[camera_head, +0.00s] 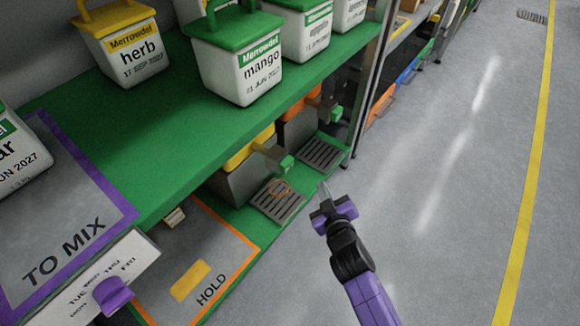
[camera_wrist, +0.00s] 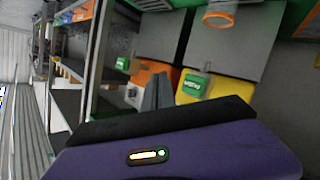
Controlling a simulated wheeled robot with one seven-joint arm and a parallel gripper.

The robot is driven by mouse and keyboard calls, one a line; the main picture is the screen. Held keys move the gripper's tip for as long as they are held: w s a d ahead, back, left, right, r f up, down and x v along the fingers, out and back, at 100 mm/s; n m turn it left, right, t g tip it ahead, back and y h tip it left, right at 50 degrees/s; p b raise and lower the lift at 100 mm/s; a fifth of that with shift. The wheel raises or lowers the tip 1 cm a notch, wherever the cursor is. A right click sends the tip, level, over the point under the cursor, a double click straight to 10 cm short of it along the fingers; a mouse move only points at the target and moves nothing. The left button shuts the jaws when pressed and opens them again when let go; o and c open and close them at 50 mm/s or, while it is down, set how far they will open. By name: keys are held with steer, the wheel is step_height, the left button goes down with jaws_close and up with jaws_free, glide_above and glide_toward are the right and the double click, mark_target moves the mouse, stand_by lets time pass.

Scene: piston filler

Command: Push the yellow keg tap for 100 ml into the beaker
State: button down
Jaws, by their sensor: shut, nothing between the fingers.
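The yellow keg (camera_head: 250,147) sits under the green shelf, with a green-ended tap (camera_head: 285,163) facing the aisle. In the wrist view the yellow keg (camera_wrist: 230,88) and its green labelled tap (camera_wrist: 193,86) appear just right of my fingers.
An orange keg (camera_head: 302,108) with its own green tap (camera_head: 334,111) stands beyond the yellow one, above a second drip tray (camera_head: 321,153). White tubs such as mango (camera_head: 247,62) stand on the green shelf above. A shelf post (camera_head: 371,75) rises beyond. The aisle floor (camera_head: 450,200) is clear.

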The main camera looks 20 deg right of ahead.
mark_target(292, 165)
steer(key=w+a+b, duration=0.4)
steer(key=w+a, duration=0.1)
steer(key=w, duration=0.1)
steer(key=shift+w, duration=0.35)
steer(key=shift+w, duration=0.1)
stand_by(1.9)
steer(key=shift+w+a+b, duration=0.2)
steer(key=shift+b, duration=0.15)
steer(key=shift+w+a+b, duration=0.4)
steer(key=shift+w+b, duration=0.05)
steer(key=shift+w, duration=0.15)
stand_by(1.1)
steer(key=shift+s, duration=0.1)
steer(key=shift+s+d+p, duration=0.6)
steer(key=shift+s+d, duration=0.05)
steer(key=shift+s, duration=0.2)
